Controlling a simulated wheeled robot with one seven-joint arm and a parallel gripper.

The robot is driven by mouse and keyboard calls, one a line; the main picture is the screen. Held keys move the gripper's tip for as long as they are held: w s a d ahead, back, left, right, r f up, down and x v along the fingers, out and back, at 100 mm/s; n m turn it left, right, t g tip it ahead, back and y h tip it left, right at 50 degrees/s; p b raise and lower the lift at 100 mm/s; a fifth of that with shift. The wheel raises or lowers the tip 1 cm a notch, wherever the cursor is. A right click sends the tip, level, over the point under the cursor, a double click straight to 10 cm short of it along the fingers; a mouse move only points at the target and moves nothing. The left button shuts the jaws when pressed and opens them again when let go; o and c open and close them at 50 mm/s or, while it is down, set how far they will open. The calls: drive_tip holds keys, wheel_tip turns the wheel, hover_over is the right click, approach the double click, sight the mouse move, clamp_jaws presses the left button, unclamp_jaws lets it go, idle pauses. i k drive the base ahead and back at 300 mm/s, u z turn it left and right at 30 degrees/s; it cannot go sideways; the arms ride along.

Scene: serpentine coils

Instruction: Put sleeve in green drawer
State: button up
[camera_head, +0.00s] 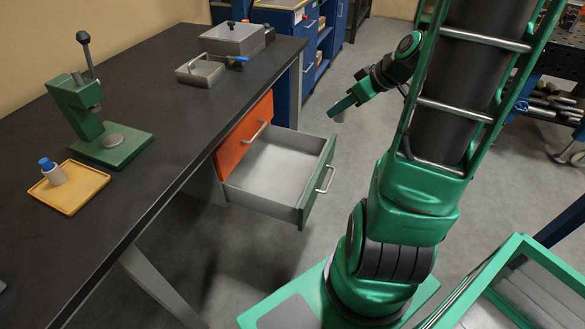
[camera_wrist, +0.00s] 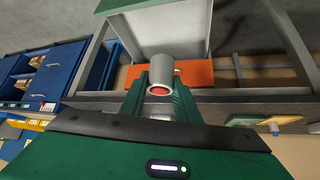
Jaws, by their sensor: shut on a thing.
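The sleeve (camera_wrist: 161,72) is a short pale grey tube with an open end; orange-red shows inside its opening. My gripper (camera_wrist: 160,92) is shut on it, with one green finger on each side. In the head view my gripper (camera_head: 345,103) is in the air, to the right of and beyond the open drawer; the sleeve is only a small grey bit at its tip. The green drawer (camera_head: 317,186) is pulled out and its pale interior looks empty. In the wrist view the drawer (camera_wrist: 155,35) appears above the sleeve, partly covered by it.
An orange drawer (camera_head: 243,134) above the green one is shut. The dark bench top (camera_head: 150,200) carries a green press (camera_head: 100,125), a yellow tray (camera_head: 70,187) with a blue-capped bottle, and metal boxes. Blue cabinets (camera_head: 310,50) stand behind. Floor is open right of the drawer.

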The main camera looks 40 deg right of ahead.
sight(286, 178)
drive_tip(key=z, duration=1.9)
drive_tip(key=i, duration=0.4)
drive_tip(key=u, duration=1.85)
drive_tip(key=i, duration=0.5)
drive_tip(key=u, duration=0.05)
